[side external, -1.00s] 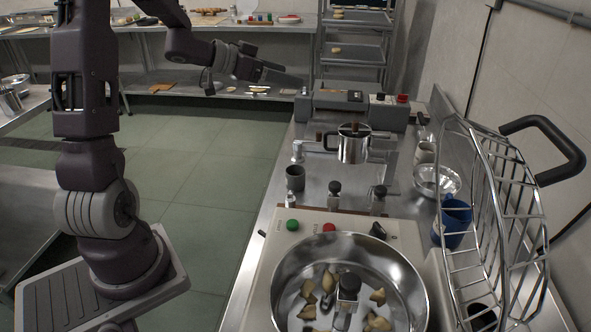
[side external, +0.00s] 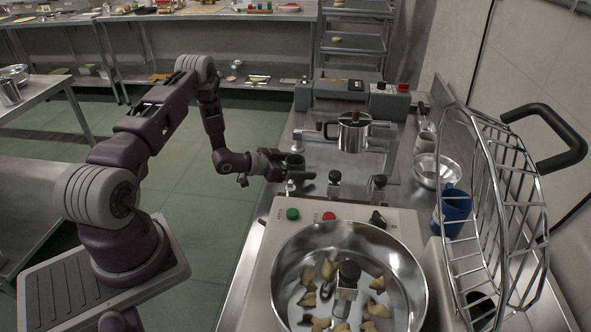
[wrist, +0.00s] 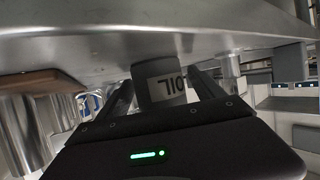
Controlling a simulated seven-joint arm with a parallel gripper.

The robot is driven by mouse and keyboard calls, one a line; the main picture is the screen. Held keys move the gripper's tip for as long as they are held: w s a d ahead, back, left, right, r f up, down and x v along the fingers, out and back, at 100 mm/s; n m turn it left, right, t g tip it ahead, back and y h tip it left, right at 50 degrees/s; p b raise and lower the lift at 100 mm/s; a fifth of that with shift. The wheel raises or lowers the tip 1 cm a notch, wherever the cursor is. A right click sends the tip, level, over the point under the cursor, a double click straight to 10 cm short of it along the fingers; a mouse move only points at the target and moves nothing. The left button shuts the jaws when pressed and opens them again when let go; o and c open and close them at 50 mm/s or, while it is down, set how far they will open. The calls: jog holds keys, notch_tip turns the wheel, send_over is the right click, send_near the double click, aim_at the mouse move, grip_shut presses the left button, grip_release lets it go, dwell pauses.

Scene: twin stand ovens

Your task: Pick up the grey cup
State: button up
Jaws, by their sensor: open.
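The grey cup (wrist: 158,82) carries a label with dark letters reading "OIL", upside down in the wrist view. It stands on the steel counter, which fills the top of that inverted view. My gripper (wrist: 166,92) is open, with one finger on each side of the cup. In the side external view my gripper (side external: 296,170) is low over the counter's left edge at the cup (side external: 295,160), which it partly hides. I cannot tell whether either finger touches the cup.
A steel pot with handles (side external: 353,134) stands behind on the counter. A large steel bowl (side external: 420,275) with food pieces is in front. A blue cup (side external: 455,207), a small metal bowl (side external: 437,168) and a wire rack (side external: 480,215) are at the right.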

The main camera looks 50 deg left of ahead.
jog(key=shift+x, duration=0.95)
jog(key=c, duration=1.5)
jog(key=shift+r, duration=0.1)
notch_tip(320, 180, up, 10)
jog(key=shift+f, duration=0.1)
